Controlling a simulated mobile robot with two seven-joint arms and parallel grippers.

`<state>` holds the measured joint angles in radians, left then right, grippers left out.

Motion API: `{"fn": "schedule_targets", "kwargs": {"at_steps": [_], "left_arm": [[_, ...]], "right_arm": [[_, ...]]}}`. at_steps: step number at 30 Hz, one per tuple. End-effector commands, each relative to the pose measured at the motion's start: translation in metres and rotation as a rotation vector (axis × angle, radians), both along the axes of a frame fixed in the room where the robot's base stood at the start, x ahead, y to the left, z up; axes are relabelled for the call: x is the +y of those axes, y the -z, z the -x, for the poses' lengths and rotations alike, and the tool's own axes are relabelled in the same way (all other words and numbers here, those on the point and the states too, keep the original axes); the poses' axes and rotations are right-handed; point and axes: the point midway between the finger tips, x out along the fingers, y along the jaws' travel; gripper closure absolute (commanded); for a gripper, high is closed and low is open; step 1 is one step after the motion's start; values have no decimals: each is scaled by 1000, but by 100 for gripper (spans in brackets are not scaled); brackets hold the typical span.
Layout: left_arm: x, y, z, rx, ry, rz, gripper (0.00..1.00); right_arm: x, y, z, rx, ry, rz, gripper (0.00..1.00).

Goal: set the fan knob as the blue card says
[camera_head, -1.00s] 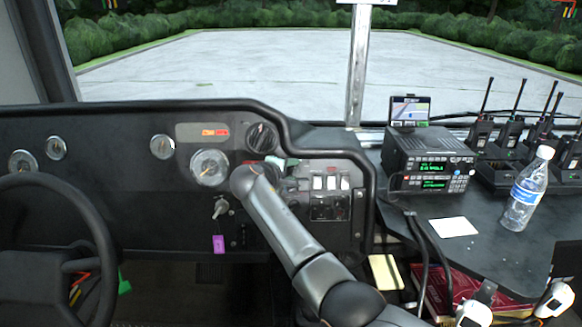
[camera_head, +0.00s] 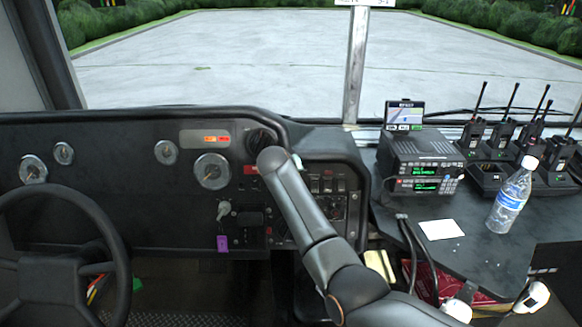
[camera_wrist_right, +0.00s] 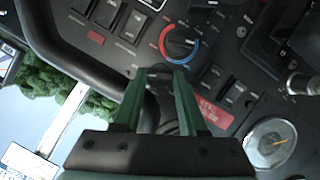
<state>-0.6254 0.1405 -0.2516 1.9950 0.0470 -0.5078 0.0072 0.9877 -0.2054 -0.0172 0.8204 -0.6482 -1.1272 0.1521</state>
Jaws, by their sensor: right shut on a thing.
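The dashboard has a large black rotary knob (camera_head: 260,142) at its upper right in the head view. My right gripper (camera_wrist_right: 160,74) shows in the wrist view as two green fingers on either side of a dark round knob, its face mostly hidden; I take it to be this same knob. The fingers are closed on it. In the head view my right arm hides the gripper and part of the knob. Another knob with a red and blue ring (camera_wrist_right: 180,42) sits just beyond the fingertips. No blue card is visible. My left gripper is not in view.
Rocker switches (camera_wrist_right: 225,90) and a round gauge (camera_wrist_right: 270,142) lie close to the fingers. A key with a purple tag (camera_head: 222,243) hangs below. Radios (camera_head: 420,165), a water bottle (camera_head: 511,199) and a white card (camera_head: 441,229) are on the right counter.

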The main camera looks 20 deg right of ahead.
Motion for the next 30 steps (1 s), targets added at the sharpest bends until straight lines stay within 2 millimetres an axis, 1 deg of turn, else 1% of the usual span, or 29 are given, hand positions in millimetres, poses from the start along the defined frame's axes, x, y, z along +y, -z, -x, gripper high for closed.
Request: {"fn": "schedule_targets", "kwargs": {"at_steps": [1,6,12,28,29,30], "left_arm": [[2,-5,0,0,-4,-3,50],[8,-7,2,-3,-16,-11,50],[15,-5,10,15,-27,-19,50],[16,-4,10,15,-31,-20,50],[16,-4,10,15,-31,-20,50],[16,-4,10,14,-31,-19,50]], "right_arm": [[0,-2,0,-7,9,-32,100],[0,-2,0,-30,40,-112,100],[-1,-1,0,-47,62,-167,100],[-1,0,0,-56,71,-190,100],[-1,0,0,-56,71,-190,58],[-1,0,0,-55,71,-190,53]]}}
